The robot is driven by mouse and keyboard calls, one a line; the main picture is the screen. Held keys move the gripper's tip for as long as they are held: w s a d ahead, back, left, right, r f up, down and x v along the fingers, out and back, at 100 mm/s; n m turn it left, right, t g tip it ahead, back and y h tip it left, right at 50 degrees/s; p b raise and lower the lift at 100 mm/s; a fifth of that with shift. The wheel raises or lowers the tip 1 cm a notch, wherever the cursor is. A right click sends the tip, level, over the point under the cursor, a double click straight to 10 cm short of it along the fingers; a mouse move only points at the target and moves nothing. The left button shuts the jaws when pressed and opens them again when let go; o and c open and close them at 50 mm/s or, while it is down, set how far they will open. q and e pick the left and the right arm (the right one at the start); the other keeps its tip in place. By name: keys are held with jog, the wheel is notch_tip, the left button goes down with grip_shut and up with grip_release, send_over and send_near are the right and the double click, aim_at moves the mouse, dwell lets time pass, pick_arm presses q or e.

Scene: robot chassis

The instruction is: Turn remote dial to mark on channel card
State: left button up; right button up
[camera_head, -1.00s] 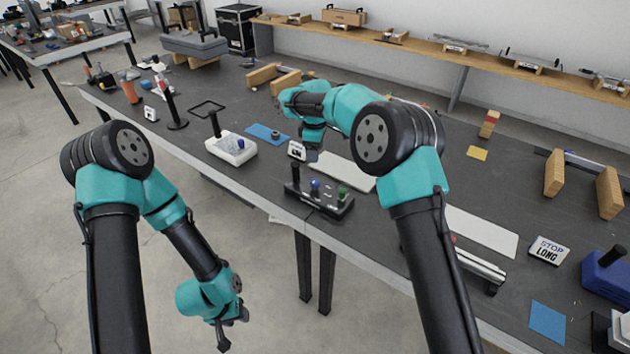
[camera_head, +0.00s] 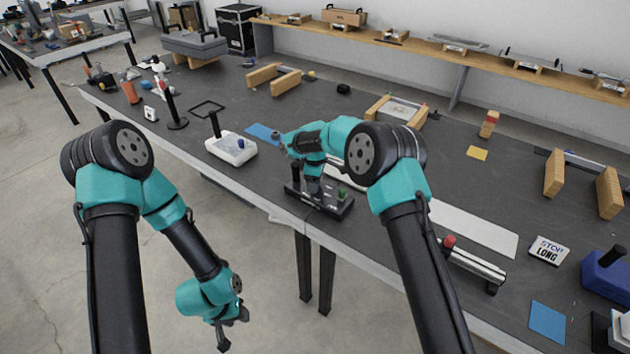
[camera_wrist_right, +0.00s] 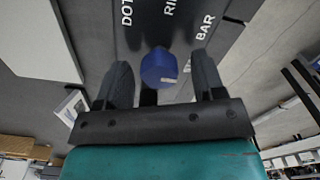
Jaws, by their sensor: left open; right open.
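The remote is a black box (camera_head: 330,205) near the table's front edge. In the right wrist view its face (camera_wrist_right: 200,12) shows the words DOT and BAR and a partly cut-off word between them. Its blue dial (camera_wrist_right: 158,68) has a pale mark on its side. My right gripper (camera_wrist_right: 162,82) is open above the remote, its fingers on either side of the dial, apart from it. In the head view my right gripper (camera_head: 313,192) hides the dial. A small white card (camera_wrist_right: 70,107) lies left of the gripper, its print unreadable; my arm hides the channel card in the head view. My left gripper (camera_head: 232,338) is open and empty, off the table.
A green knob (camera_head: 342,193) stands on the remote's right end. A white box with a black lever (camera_head: 231,148) is to the left. A STOP LONG card (camera_head: 549,250) and a rail with a red knob (camera_head: 470,262) are to the right.

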jog(key=c, duration=0.9)
jog(key=shift+m, duration=0.5)
jog(key=m, duration=0.3)
jog(key=shift+m, duration=0.3)
jog(key=m, duration=0.4)
jog(key=shift+m, duration=0.3)
jog(key=m, duration=0.8)
jog(key=shift+m, duration=0.3)
